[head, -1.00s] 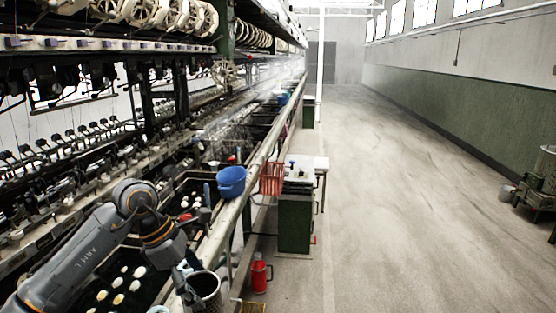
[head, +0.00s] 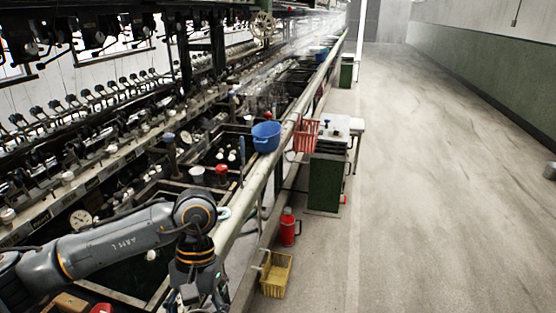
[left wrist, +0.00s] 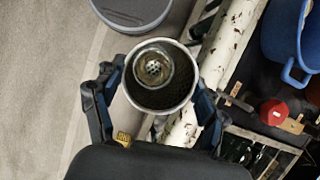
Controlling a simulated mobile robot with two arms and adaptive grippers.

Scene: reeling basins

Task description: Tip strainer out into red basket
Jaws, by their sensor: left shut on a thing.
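The strainer (left wrist: 160,100), a round metal cup with a dark inside and a pale, holed disc showing in it, sits between the fingers of my left gripper (left wrist: 155,108) in the left wrist view. The fingers are shut on its two sides. In the head view my left gripper (head: 200,296) is at the bottom edge, and I cannot make out the strainer there. The red basket (head: 305,134) hangs at the outer side of the long rail, further along and to the right of the gripper. My right gripper is not in view.
A blue basin (head: 266,136) stands at the rail beside the red basket. A green cabinet (head: 325,183), a red flask (head: 288,228) and a yellow basket (head: 275,276) stand along the floor. A pale rail (head: 255,180) runs beside the basins.

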